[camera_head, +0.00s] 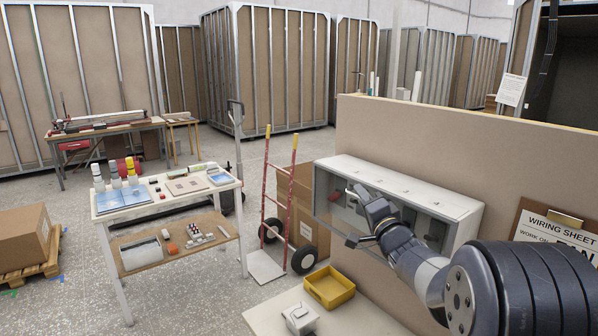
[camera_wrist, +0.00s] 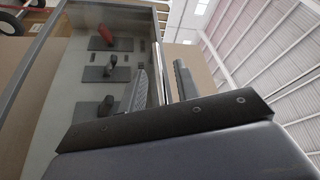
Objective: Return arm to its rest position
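My arm reaches from the lower right of the head view to a pale wall box (camera_head: 455,207) on the tan partition. My gripper (camera_head: 352,214) is in front of the box's open-looking face, near its left part. In the wrist view the two dark fingers of my gripper (camera_wrist: 162,88) stand apart, so it is open. A pale edge of the box (camera_wrist: 156,22) runs up between them in the picture; I cannot tell whether they touch it. Inside the box are a red-topped fitting (camera_wrist: 105,35) and dark fittings (camera_wrist: 108,62) on dark plates. My arm hides part of the box.
The tan partition (camera_head: 440,140) stands behind the box, with a wiring sheet (camera_head: 556,235) at right. A yellow tray (camera_head: 329,287) and a white fitting (camera_head: 300,318) are below. A red hand truck (camera_head: 284,200) and laden workbench (camera_head: 112,218) stand left.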

